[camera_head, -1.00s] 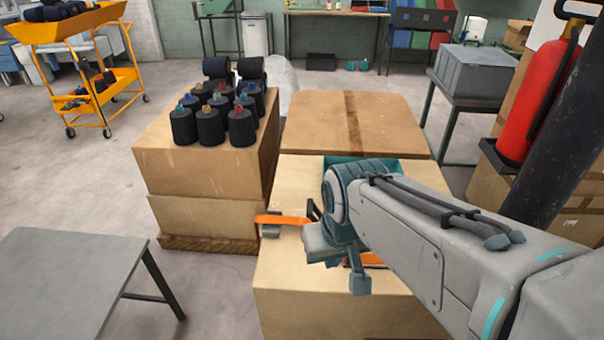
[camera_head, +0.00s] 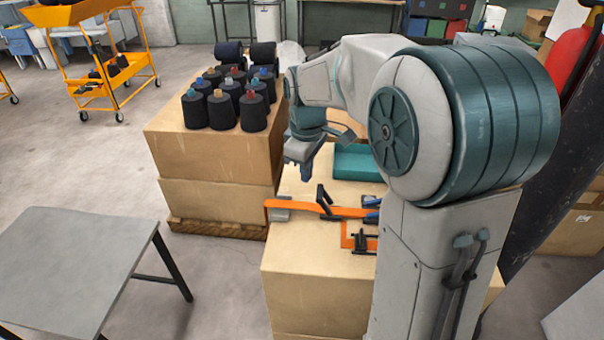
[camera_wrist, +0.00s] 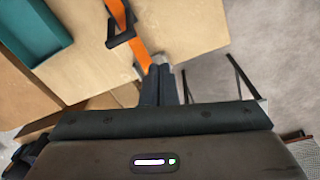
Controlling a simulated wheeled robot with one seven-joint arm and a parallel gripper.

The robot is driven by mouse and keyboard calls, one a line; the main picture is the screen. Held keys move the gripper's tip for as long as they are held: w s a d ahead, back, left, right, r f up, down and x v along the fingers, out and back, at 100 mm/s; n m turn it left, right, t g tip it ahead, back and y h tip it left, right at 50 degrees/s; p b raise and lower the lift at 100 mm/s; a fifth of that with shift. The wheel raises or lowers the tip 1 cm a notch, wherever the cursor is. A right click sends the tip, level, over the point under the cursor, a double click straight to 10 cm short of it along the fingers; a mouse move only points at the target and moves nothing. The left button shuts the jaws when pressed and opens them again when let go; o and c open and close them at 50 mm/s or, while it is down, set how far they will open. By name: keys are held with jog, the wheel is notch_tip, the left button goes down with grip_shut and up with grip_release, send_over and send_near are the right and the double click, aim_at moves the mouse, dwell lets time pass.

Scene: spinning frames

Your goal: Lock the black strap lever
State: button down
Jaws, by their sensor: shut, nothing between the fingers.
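The black strap lever (camera_head: 324,198) sits on an orange strap (camera_head: 345,211) on top of the cardboard box and appears to stand up from the strap. It also shows as a black frame in the upper part of the wrist view (camera_wrist: 120,24). The strap runs left to a grey metal piece (camera_head: 281,213) at the box edge. My gripper (camera_head: 306,174) is shut and empty, above and behind the lever, apart from it. Its closed fingers also show in the wrist view (camera_wrist: 160,72), pointing at the strap end.
A teal tray (camera_head: 357,160) lies behind the strap. A black bracket (camera_head: 362,243) and blue-handled items (camera_head: 372,202) lie right of the lever, partly hidden by my arm. Black thread cones (camera_head: 222,108) stand on the left box stack. A grey table (camera_head: 75,275) is at left.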

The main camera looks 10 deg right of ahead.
jog(key=w+f+n, duration=0.3)
jog(key=w+n, duration=0.1)
jog(key=w, duration=0.3)
jog(key=shift+w+a+f+g, duration=0.3)
jog(key=shift+a+f+g, duration=0.1)
notch_tip(320, 180, down, 9)
jog(key=shift+f, duration=0.15)
jog(key=shift+s+d+f, duration=0.1)
jog(key=shift+d+f, duration=0.1)
jog(key=shift+f, duration=0.05)
jog(key=shift+s+d+r+p, duration=0.15)
jog(key=shift+d+r, duration=0.05)
jog(key=shift+d, duration=0.3)
jog(key=shift+s+d+r+p, duration=0.1)
jog(key=shift+s+d+r, duration=0.1)
jog(key=shift+d, duration=0.35)
jog(key=shift+s+d+r+p, duration=0.15)
jog(key=shift+d, duration=0.35)
